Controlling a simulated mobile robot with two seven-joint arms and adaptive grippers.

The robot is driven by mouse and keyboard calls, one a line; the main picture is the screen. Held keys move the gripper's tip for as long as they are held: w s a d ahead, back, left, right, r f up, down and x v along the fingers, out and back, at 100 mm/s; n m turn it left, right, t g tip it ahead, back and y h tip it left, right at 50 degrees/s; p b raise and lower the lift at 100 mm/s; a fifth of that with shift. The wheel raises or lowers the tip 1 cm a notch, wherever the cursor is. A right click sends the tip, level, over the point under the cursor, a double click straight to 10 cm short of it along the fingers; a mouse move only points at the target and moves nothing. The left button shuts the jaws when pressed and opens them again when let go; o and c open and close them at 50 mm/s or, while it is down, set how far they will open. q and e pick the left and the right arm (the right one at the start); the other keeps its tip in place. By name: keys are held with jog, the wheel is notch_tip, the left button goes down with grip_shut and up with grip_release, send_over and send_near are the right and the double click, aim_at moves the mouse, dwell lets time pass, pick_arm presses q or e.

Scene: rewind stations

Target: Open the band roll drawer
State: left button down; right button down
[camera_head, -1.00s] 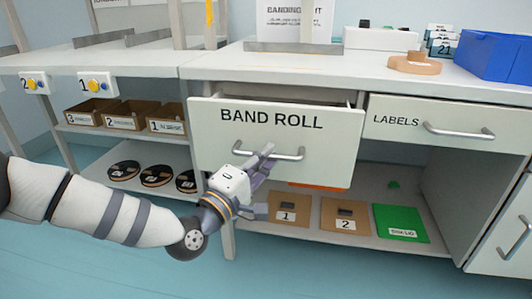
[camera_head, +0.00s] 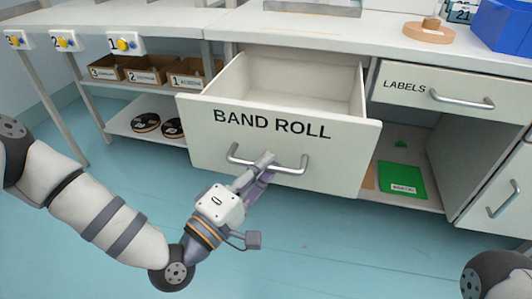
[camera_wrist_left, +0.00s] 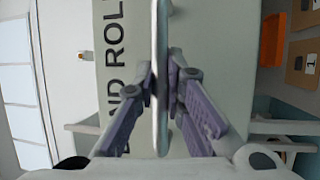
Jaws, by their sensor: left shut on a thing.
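The band roll drawer (camera_head: 215,137) stands pulled well out from the bench in the head view, and its visible inside looks empty. Its front carries the words BAND ROLL and a metal bar handle (camera_head: 236,160). My left gripper (camera_head: 264,166) is shut on the handle at about its middle. In the left wrist view the handle bar (camera_wrist_left: 161,60) runs between the two purple-padded fingers (camera_wrist_left: 162,82), with the drawer front (camera_wrist_left: 215,45) behind. My right gripper is not in view; only a dark part of my right arm shows at the lower right corner.
The labels drawer (camera_head: 404,86) is shut to the right. A tape roll (camera_head: 429,32) and a blue bin (camera_head: 505,25) stand on the bench top. The floor before the drawer is clear.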

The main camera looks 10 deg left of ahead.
pick_arm(q)
jog(key=shift+s, duration=0.15)
jog(key=c, duration=1.7)
grip_release()
jog(key=shift+o, duration=0.2)
jog(key=v, duration=1.2)
